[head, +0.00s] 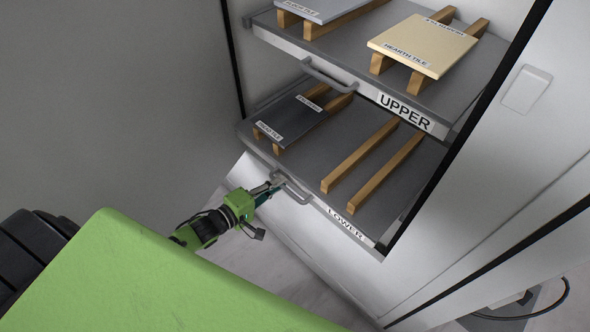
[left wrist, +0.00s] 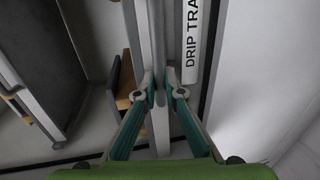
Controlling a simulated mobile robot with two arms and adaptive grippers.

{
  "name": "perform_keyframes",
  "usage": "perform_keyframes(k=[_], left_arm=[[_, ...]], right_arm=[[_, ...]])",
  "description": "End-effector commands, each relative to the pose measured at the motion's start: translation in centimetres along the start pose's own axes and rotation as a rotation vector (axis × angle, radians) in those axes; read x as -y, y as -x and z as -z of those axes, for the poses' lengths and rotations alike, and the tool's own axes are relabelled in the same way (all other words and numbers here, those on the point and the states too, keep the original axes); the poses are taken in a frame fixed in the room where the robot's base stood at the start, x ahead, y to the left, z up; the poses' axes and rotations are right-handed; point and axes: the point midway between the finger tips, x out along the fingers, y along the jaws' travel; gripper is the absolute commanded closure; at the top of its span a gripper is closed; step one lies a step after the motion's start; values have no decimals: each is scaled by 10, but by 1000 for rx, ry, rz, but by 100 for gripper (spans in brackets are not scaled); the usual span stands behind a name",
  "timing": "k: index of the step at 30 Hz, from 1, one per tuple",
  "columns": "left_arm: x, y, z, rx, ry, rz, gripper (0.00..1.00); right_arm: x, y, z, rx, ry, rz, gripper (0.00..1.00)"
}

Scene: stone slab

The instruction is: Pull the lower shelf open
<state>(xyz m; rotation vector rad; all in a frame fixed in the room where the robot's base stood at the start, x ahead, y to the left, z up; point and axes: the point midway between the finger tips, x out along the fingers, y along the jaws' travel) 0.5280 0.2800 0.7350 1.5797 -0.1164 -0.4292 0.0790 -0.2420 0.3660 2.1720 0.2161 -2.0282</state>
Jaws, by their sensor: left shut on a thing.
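The lower shelf (head: 343,167) is a grey slab in a white cabinet, with a "LOWER" label (head: 347,225) on its front edge. A grey bar handle (head: 296,192) juts from that edge. My left gripper (head: 275,184) is at the left part of this handle. In the left wrist view the green-padded fingers (left wrist: 160,97) are shut on the grey handle bar (left wrist: 158,45). A dark tile (head: 292,119) lies on wooden runners on the lower shelf's left side. My right gripper is not in view.
The upper shelf (head: 345,55) hangs above with its own handle (head: 333,77), a cream hearth tile (head: 424,44) and a pale tile. Two bare wooden runners (head: 372,160) lie on the lower shelf's right. A "DRIP TRA" label (left wrist: 192,40) shows beside the handle. Cabinet walls flank the shelves.

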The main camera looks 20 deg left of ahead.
Motion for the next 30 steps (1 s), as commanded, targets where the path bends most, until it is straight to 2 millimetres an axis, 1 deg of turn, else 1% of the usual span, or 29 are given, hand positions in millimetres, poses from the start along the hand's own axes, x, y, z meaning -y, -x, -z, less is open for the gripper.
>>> perform_keyframes(k=[1, 3, 7, 10, 12, 16, 21, 30], left_arm=[[8, 22, 0, 1, 2, 22, 100], [12, 40, 1, 0, 0, 24, 100], [21, 71, 1, -2, -1, 27, 100], [24, 90, 1, -2, 0, 24, 100], [27, 101, 1, -2, -1, 24, 100], [30, 117, 1, -2, 0, 23, 100], [34, 128, 2, -3, -1, 24, 100], [36, 132, 1, -3, -1, 26, 100]], right_arm=[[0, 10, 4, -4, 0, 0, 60], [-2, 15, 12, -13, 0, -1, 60], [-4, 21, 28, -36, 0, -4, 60], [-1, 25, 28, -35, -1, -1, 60], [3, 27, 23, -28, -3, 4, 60], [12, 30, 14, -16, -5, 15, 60], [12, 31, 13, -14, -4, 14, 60], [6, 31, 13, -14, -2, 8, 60]])
